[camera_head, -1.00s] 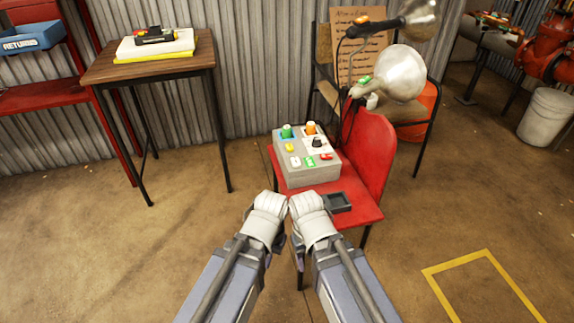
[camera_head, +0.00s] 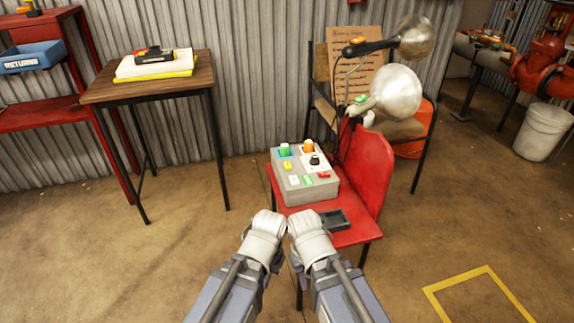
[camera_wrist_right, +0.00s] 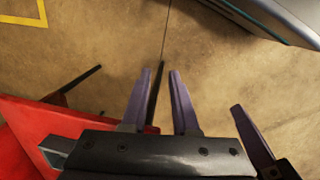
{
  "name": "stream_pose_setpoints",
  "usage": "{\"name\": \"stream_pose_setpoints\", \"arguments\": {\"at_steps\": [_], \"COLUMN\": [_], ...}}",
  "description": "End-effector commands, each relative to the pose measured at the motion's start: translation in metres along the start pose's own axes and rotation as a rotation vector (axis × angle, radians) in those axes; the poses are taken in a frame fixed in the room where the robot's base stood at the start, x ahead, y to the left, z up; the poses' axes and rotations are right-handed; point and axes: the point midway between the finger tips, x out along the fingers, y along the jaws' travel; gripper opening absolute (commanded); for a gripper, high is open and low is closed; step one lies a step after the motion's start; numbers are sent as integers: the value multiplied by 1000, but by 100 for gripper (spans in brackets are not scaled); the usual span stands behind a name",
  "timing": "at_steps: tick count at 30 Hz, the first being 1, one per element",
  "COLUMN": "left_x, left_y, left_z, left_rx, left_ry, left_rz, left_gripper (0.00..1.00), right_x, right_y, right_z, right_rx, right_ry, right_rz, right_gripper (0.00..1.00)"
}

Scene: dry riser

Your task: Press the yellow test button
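A grey control box (camera_head: 306,193) rests on the seat of a red chair (camera_head: 352,232). Its yellow button (camera_head: 287,165) is small and sits on the left side of the top face, below a green knob on a blue plate. My right gripper (camera_head: 308,226) and left gripper (camera_head: 263,228) are side by side in front of the box, apart from the button. Their fingers are mostly hidden in the head view. The right wrist view shows the right gripper (camera_wrist_right: 160,73) with two purple fingers apart and nothing between them. A third purple finger (camera_wrist_right: 252,140) shows beside it.
The box top also holds an orange knob (camera_head: 308,146), a black knob (camera_head: 314,159), and white (camera_head: 293,180), green (camera_head: 308,179) and red (camera_head: 324,174) buttons. A black tray (camera_head: 334,220) lies on the seat. A lamp (camera_head: 393,92) stands behind. Floor at left is clear.

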Motion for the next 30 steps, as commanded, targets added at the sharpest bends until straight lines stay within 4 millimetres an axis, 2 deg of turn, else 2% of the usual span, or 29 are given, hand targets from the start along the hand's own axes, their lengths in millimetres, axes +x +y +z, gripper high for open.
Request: {"name": "stream_pose_setpoints", "arguments": {"at_steps": [1,7,30], "left_x": [0,0,0], "left_y": [0,0,0], "left_z": [0,0,0], "left_rx": [0,0,0], "left_ry": [0,0,0], "left_rz": [0,0,0], "left_gripper": [0,0,0], "right_x": [0,0,0], "right_y": [0,0,0], "right_z": [0,0,0], "right_rx": [0,0,0], "right_ry": [0,0,0], "right_rz": [0,0,0], "right_gripper": [22,0,0]}}
